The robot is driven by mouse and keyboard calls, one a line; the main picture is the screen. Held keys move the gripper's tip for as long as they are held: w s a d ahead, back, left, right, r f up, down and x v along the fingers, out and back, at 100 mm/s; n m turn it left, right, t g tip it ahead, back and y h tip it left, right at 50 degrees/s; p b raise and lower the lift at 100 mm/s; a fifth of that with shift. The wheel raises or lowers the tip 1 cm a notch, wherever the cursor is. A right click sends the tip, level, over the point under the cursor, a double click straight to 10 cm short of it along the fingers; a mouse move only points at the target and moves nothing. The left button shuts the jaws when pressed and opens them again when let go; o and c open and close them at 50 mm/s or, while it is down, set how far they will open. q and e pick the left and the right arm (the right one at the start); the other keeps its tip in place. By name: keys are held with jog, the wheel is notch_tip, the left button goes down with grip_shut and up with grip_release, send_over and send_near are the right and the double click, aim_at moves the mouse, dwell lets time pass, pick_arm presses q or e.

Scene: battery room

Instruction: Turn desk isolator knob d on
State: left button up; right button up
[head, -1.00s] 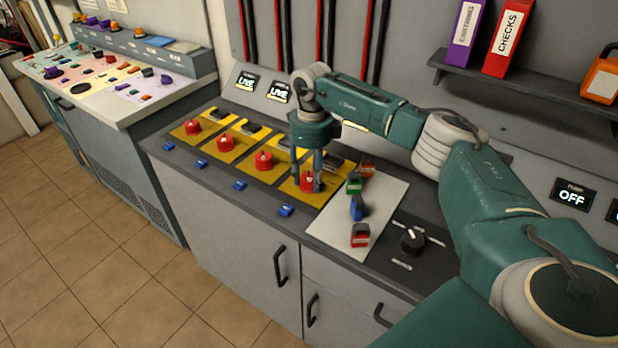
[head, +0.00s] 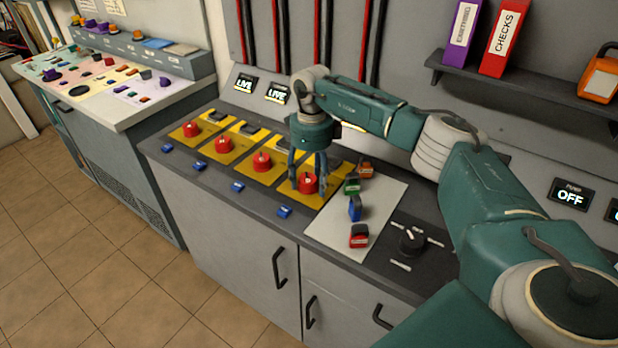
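Several red isolator knobs on yellow plates stand in a row on the desk. Their letters are too small to read; the rightmost red knob (head: 308,184), likely d, has a pale mark on top, and I cannot tell its exact angle. My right gripper (head: 308,188) points down over this knob, with its fingers spread on either side and a gap visible to the knob. My arm hides the panel behind the rightmost knob. My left gripper is not in view.
Blue tags (head: 284,211) lie along the desk's front edge. A pale board (head: 330,235) right of the knob holds small green, blue, red and orange padlock-like items. A black rotary switch (head: 411,240) is further right; a display (head: 570,195) reads OFF.

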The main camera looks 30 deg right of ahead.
aim_at(312, 177)
jog(key=shift+r, duration=0.1)
jog(key=shift+w+a+r, duration=0.1)
jog(key=shift+w+r, duration=0.05)
jog(key=shift+r, duration=0.05)
notch_tip(312, 177, up, 12)
jog(key=shift+d+f, duration=0.2)
jog(key=shift+f, duration=0.05)
jog(key=shift+f, duration=0.1)
dwell(0.5)
